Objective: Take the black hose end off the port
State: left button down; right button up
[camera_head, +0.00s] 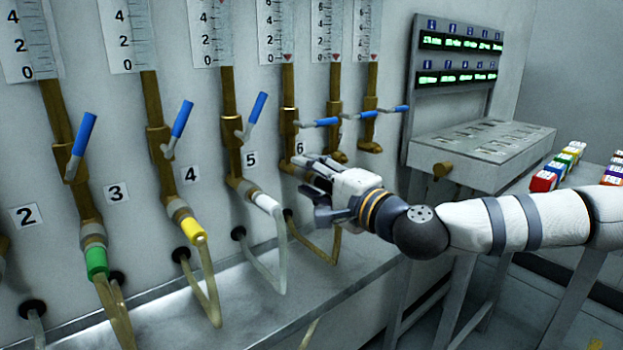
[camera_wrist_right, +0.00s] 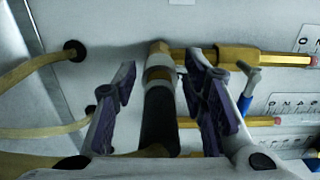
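The black hose end (camera_wrist_right: 160,118) shows in the right wrist view, below a pale collar and brass fitting (camera_wrist_right: 159,62) of the port. A tan hose runs from its lower end. My right gripper (camera_wrist_right: 160,85) has one finger on each side of the black hose end, with a visible gap at least on the left side. In the head view my right gripper (camera_head: 312,180) is at the port by label 6 (camera_head: 300,148) and hides the black hose end. My left gripper is not in view.
Other ports carry a green hose end (camera_head: 96,262), a yellow one (camera_head: 193,230) and a white one (camera_head: 265,202). Blue-handled valves (camera_head: 250,118) stick out above. A metal ledge (camera_head: 200,305) runs below. Colored blocks (camera_head: 545,180) lie at the right.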

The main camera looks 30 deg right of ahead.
aim_at(326, 184)
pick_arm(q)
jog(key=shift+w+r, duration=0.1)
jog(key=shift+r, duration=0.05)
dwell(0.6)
pick_arm(e)
jog(key=shift+c, duration=0.3)
